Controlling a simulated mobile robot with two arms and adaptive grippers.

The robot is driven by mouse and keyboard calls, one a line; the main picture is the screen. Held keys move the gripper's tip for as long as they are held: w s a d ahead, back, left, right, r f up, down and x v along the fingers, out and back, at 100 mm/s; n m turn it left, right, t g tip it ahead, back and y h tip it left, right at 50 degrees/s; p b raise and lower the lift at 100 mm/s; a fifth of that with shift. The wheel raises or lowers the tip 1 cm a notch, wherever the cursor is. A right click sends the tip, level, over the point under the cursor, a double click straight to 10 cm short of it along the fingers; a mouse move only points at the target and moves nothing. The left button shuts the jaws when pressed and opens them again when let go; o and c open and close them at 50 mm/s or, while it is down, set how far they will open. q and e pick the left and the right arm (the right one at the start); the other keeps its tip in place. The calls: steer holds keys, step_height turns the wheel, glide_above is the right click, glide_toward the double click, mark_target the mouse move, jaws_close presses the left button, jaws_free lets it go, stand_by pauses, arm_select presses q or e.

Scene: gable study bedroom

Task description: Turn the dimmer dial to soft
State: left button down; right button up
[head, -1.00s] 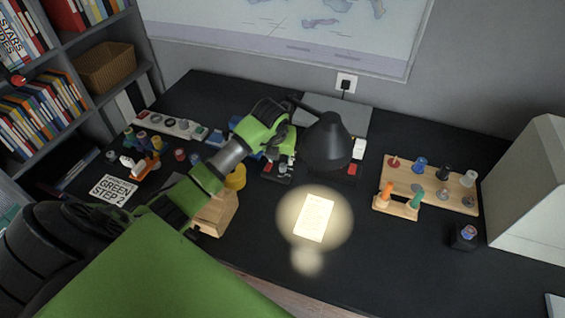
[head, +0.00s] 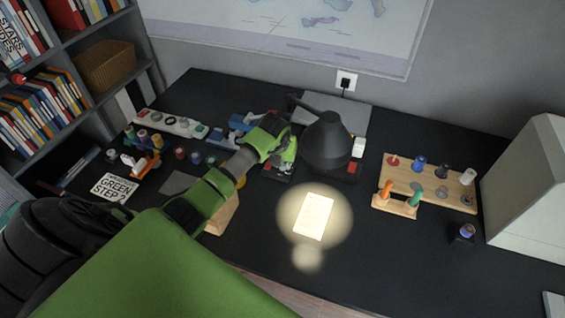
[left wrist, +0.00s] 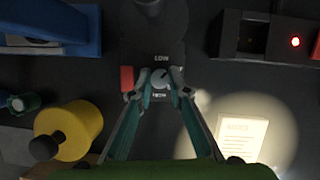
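The dimmer dial (left wrist: 160,79) is a small round grey knob on a dark base, with white lettering above and below it. The letters are too blurred to read surely. My left gripper (left wrist: 160,76) has a fingertip against each side of the dial and looks shut on it. In the head view my left gripper (head: 284,155) is down beside the black desk lamp (head: 327,142), and the dial is hidden there. The lamp is lit and throws a bright round patch over a pale card (head: 314,216). My right gripper is out of view.
A yellow cylinder (left wrist: 75,130) and a blue object (left wrist: 70,30) lie left in the wrist view. A dark box with a red light (left wrist: 265,38) is to the right. A wooden peg board (head: 430,182) stands right on the desk. The front middle is clear.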

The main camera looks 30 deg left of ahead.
arm_select(q)
steer(key=shift+a+f+m+h+b, duration=0.15)
steer(key=shift+a+m+h+b, duration=0.15)
steer(key=shift+m+b, duration=0.6)
steer(key=m+h+b, duration=0.1)
steer(key=m, duration=0.1)
steer(key=shift+d+m, duration=0.15)
steer(key=shift+m, duration=0.15)
steer(key=c, duration=1.9)
jaws_free()
steer(key=shift+r, duration=0.2)
steer(key=v, duration=1.2)
steer(key=shift+s, duration=0.2)
